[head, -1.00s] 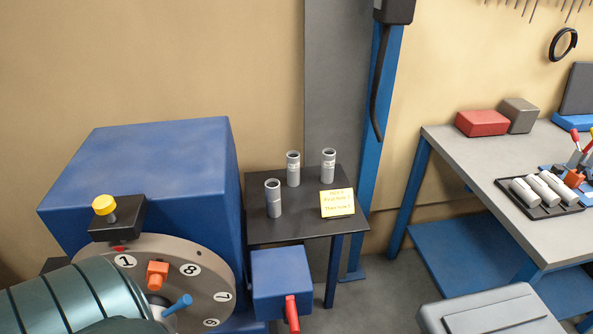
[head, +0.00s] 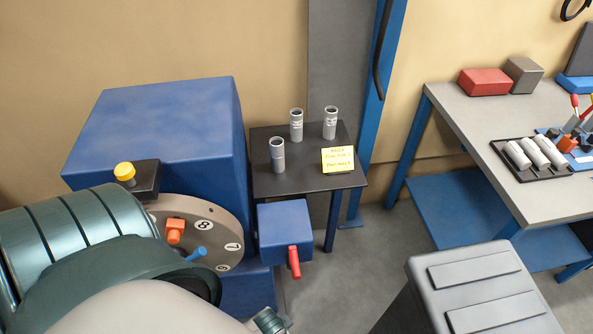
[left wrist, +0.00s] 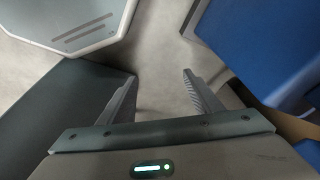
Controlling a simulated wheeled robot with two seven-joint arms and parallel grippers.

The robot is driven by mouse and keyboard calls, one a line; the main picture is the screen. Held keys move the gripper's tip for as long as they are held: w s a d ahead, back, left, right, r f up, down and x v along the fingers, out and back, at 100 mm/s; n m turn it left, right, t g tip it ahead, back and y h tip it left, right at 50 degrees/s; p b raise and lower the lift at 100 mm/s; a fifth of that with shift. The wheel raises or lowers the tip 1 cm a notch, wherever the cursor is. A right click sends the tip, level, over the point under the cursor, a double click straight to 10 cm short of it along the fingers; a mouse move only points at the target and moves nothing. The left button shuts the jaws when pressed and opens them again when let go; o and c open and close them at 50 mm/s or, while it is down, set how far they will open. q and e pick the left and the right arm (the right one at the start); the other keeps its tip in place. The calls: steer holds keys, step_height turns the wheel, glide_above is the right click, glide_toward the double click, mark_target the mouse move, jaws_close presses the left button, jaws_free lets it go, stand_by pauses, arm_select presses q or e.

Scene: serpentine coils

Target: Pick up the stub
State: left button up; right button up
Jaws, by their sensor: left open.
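Three grey cylinders stand upright on the small dark table (head: 290,180): one at the front left (head: 277,156), one at the back (head: 296,126) and one at the back right (head: 330,124). I cannot tell which, if any, is the stub. My left arm crosses the lower left of the head view, with its fingers out of that picture. In the left wrist view my left gripper (left wrist: 160,78) is open and empty, with bare floor between its fingertips. No cylinder shows in that view. My right gripper is not in view.
A blue machine (head: 160,130) with a numbered dial (head: 205,230) stands left of the small table. A blue box with a red handle (head: 294,262) sits in front. A yellow note (head: 338,159) is on the table. A workbench (head: 470,130) with a tray of white cylinders (head: 550,172) stands right.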

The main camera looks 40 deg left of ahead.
arm_select(q)
steer(key=w+r+p, duration=0.1)
steer(key=w+r, duration=0.1)
steer(key=r, duration=0.8)
steer(key=w+a+r+t+p, duration=0.1)
steer(key=r+p, duration=0.1)
steer(key=r, duration=0.7)
steer(key=w+a+r+t+p, duration=0.1)
steer(key=w+r+p, duration=0.1)
steer(key=r, duration=0.8)
steer(key=shift+w+a+r+n+y, duration=0.1)
steer(key=shift+w+r+n+y, duration=0.2)
steer(key=shift+w+n, duration=0.1)
steer(key=w+a+r+n+t+y, duration=0.3)
steer(key=w+a+r+n+y, duration=0.1)
steer(key=w+a, duration=0.8)
steer(key=w+a+r+n+t+y+p, duration=0.1)
steer(key=w+a+r+n+t+y, duration=0.2)
steer(key=w+a, duration=1)
steer(key=w+r+n+y, duration=0.1)
steer(key=w+r, duration=0.1)
steer(key=w, duration=0.3)
steer(key=shift+w+n+t, duration=0.2)
steer(key=shift+n+t, duration=0.1)
steer(key=shift+t, duration=0.1)
steer(key=shift+w, duration=0.1)
